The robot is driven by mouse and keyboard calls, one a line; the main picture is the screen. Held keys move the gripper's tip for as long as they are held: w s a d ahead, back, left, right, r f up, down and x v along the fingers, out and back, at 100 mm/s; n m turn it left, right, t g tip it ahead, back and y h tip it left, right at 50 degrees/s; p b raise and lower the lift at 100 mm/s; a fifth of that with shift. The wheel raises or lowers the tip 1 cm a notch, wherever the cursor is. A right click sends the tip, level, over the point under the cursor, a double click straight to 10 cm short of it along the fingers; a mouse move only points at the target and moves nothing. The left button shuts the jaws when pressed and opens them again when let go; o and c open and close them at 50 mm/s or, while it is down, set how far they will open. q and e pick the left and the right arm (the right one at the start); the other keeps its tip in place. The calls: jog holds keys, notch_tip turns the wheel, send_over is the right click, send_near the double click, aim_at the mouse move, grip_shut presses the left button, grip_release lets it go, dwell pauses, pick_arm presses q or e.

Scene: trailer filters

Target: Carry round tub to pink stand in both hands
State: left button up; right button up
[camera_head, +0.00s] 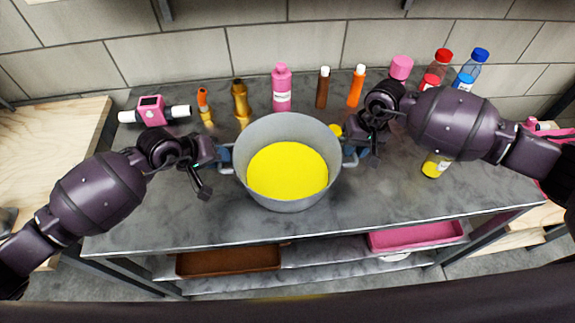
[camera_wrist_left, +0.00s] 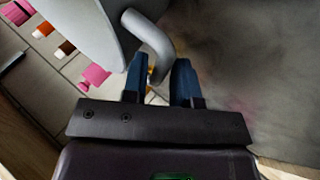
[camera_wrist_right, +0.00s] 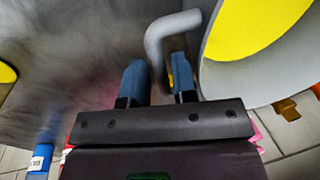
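The round tub (camera_head: 260,126) is a grey metal pot with bright yellow contents, upright over the middle of the grey counter. I cannot tell whether its base touches the counter. My left gripper (camera_head: 225,158) is at its left handle; in the left wrist view the handle (camera_wrist_left: 150,40) lies between the blue fingers (camera_wrist_left: 159,82). My right gripper (camera_head: 353,155) is at its right handle; in the right wrist view the handle (camera_wrist_right: 157,45) lies between the fingers (camera_wrist_right: 160,80). Both look shut on the handles. A pink thing (camera_head: 556,150) at the right edge may be the pink stand; it is mostly cut off.
Several bottles, including a pink one (camera_head: 281,92) and a blue-capped one (camera_head: 471,68), line the counter's back. A pink-and-white device (camera_head: 150,112) lies back left. A brown tray (camera_head: 230,262) and pink tray (camera_head: 418,236) sit on the shelf below. The counter's front strip (camera_head: 180,232) is clear.

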pick_arm(q)
jog(key=shift+w+d+f, duration=0.2)
jog(key=shift+d+f, duration=0.1)
jog(key=shift+f, duration=0.15)
pick_arm(e)
jog(key=shift+a+f, duration=0.1)
jog(key=shift+f, duration=0.45)
pick_arm(q)
grip_shut()
pick_arm(e)
grip_shut()
